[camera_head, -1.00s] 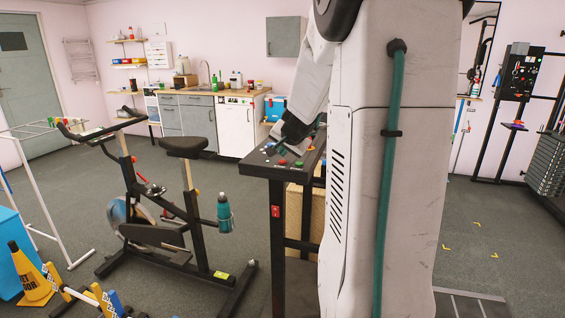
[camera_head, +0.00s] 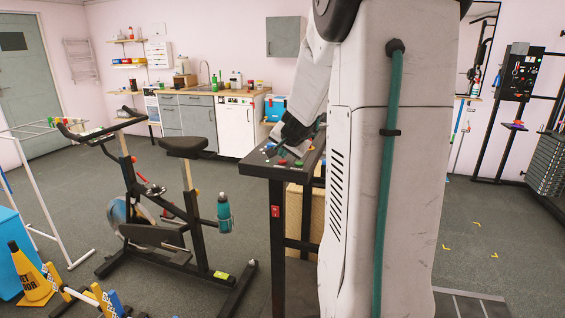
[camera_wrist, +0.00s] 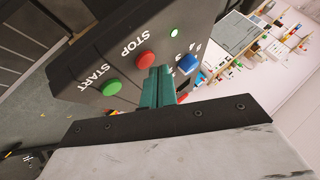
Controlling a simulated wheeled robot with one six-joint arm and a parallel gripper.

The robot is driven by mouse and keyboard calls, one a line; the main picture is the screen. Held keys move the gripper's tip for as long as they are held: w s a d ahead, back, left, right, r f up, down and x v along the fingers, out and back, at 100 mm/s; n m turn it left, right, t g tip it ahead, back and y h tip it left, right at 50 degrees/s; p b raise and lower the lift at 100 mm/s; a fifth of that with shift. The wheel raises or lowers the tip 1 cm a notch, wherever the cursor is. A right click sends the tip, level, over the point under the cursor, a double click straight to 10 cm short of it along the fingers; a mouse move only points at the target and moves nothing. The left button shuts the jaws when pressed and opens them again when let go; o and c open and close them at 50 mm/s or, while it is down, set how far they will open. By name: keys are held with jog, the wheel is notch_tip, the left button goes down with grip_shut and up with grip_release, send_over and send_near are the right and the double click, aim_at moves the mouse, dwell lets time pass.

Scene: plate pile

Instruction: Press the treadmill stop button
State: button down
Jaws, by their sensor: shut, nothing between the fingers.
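The red STOP button (camera_wrist: 145,60) sits on the dark treadmill console (camera_wrist: 80,75) in the wrist view, with its STOP label beside it. The green START button (camera_wrist: 112,88) is to its lower left, and a blue knob (camera_wrist: 188,63) is to its right. My gripper (camera_wrist: 157,76) has its teal fingers shut together and empty, with the tips just beside the red button in the picture. I cannot tell whether they touch it. In the head view the console (camera_head: 258,163) shows behind my arm, with my gripper (camera_head: 276,150) over its top and a red button (camera_head: 282,162) near it.
An exercise bike (camera_head: 184,146) with a teal bottle (camera_head: 224,213) stands left of the console.

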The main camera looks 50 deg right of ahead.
aim_at(283, 162)
jog(key=shift+f, duration=0.2)
jog(key=shift+f, duration=0.4)
dwell(0.5)
jog(key=shift+r, duration=0.85)
jog(key=shift+r, duration=2.5)
